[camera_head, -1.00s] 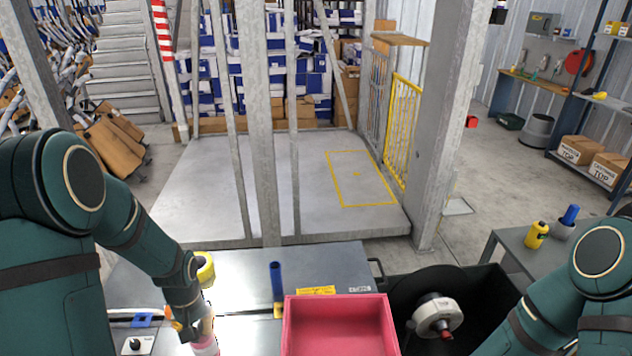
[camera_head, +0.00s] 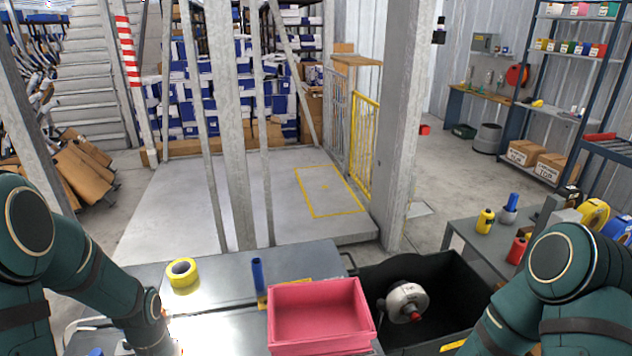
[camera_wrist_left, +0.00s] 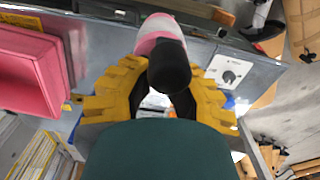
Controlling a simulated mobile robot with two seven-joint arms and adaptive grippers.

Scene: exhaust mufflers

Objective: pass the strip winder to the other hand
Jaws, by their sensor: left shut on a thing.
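My left gripper (camera_wrist_left: 168,76), with yellow fingers, is shut on a pink and white thing with a black end, which I take to be the strip winder (camera_wrist_left: 160,30). The black end points toward the wrist camera; the rest of its shape is partly hidden. In the head view my left arm reaches down to the bottom edge at the left, and its gripper and the held thing are mostly out of frame. My right arm comes in at the lower right; its gripper is out of view below the edge.
A metal bench (camera_head: 215,300) holds a yellow tape roll (camera_head: 183,272), a blue upright post (camera_head: 258,277) and a pink-red tray (camera_head: 320,345). A black bin (camera_head: 455,275) right of it holds a silver round device with a red knob (camera_head: 408,300). A side table (camera_head: 465,235) carries bottles.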

